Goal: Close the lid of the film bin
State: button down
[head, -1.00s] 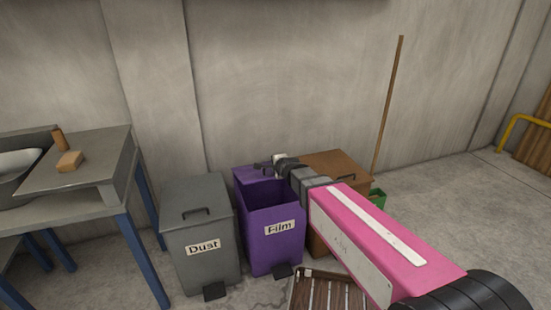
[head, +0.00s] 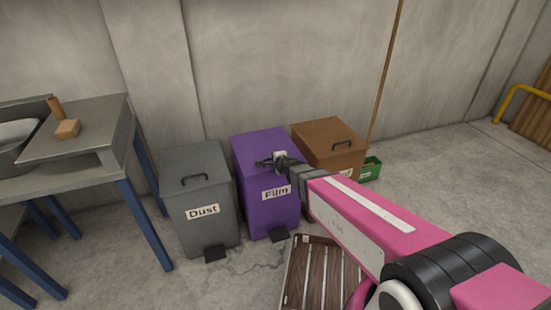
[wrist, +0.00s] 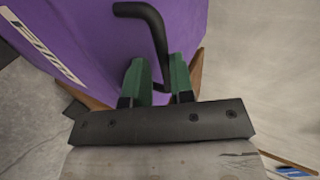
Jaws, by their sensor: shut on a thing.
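The purple film bin (head: 268,212) stands in the middle of the row of bins, with a white "Film" label on its front. Its lid (head: 262,145) lies down flat over the top, and no opening shows. My gripper (head: 268,161) is at the front part of the lid. In the wrist view, the green fingers of my gripper (wrist: 158,78) are shut on the lower end of the black lid handle (wrist: 148,25). The arm partly covers the right side of the lid.
A grey dust bin (head: 197,215) stands close on the left, a brown bin (head: 325,140) on the right. A slatted wooden pallet (head: 320,275) lies on the floor in front. A workbench (head: 75,165) stands at far left.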

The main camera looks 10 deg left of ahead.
jog(key=shift+f, duration=0.8)
jog(key=c, duration=1.2)
grip_release()
jog(key=shift+o, duration=0.2)
jog(key=v, duration=1.1)
jog(key=shift+r, duration=0.4)
